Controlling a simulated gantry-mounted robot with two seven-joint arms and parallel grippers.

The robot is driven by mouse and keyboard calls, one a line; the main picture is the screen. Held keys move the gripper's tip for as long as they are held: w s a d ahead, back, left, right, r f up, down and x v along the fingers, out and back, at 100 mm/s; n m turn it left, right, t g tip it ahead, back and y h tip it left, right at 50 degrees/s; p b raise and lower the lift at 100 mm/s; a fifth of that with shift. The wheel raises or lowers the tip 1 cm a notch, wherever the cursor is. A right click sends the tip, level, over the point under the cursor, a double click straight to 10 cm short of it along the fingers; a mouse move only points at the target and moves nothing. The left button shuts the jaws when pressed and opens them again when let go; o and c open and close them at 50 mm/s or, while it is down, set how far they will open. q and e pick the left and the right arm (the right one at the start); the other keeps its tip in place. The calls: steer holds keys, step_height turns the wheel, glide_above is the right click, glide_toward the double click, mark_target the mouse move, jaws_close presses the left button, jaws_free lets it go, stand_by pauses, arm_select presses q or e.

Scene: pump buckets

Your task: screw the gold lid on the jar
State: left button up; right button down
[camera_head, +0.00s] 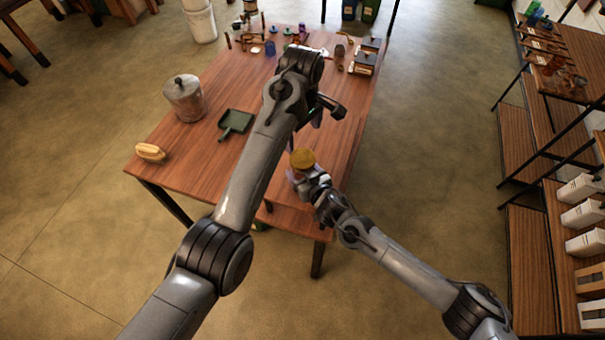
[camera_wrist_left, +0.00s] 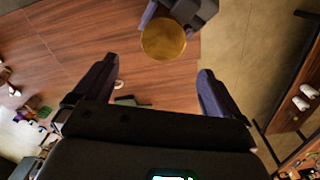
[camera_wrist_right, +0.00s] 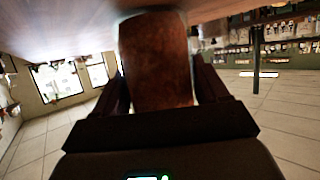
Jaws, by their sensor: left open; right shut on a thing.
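The round gold lid (camera_head: 302,159) sits on top of the jar over the table's right front part. In the left wrist view the lid (camera_wrist_left: 163,39) is a gold disc seen from above. How tightly it sits cannot be told. The jar (camera_wrist_right: 158,62) shows as a reddish-brown body between the fingers in the right wrist view. My right gripper (camera_head: 304,178) is shut on the jar. My left gripper (camera_wrist_left: 157,74) is open and empty, its fingers wide apart and clear of the lid. In the head view, the left gripper (camera_head: 328,108) is farther back than the lid.
The wooden table (camera_head: 165,130) bears a grey lidded pot (camera_head: 184,98), a green dustpan (camera_head: 235,122) and a hot-dog-like item (camera_head: 150,152) at left. Several small tools and cups crowd its far end. Shelves (camera_head: 530,215) stand at the right, apart from the table.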

mark_target(303, 158)
arm_select(q)
steer(key=shift+s+f, duration=0.25)
steer(key=shift+f, duration=0.35)
steer(key=shift+f, duration=4.05)
steer(key=c, duration=1.1)
steer(key=shift+o, duration=0.2)
steer(key=m, duration=0.5)
steer(key=shift+m, duration=0.4)
steer(key=m, duration=0.7)
